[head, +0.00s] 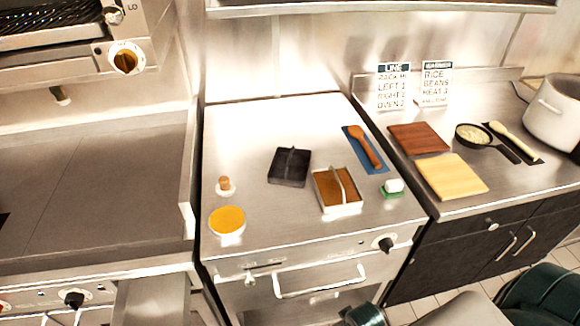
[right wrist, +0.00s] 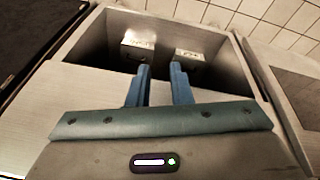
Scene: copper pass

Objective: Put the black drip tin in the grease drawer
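The black drip tin (head: 289,168) sits on the middle of the steel counter in the head view. It is a square, open black tin with an upright strip across its middle. A pale tin with brown contents (head: 338,191) stands just right of it. A steel front with a bar handle (head: 320,282) is below the counter; I cannot tell whether this is the grease drawer. My right gripper (right wrist: 160,69) is open and empty in its wrist view, over a steel-walled open compartment (right wrist: 105,38) holding two pale labelled pieces. My left gripper is out of view.
A yellow round dish (head: 227,220) and a small wooden-topped item (head: 225,185) stand left of the tins. A wooden spoon (head: 364,147) on a blue rest and a green-based block (head: 392,188) are at right. Boards (head: 452,176) and a pan (head: 478,136) occupy the right counter.

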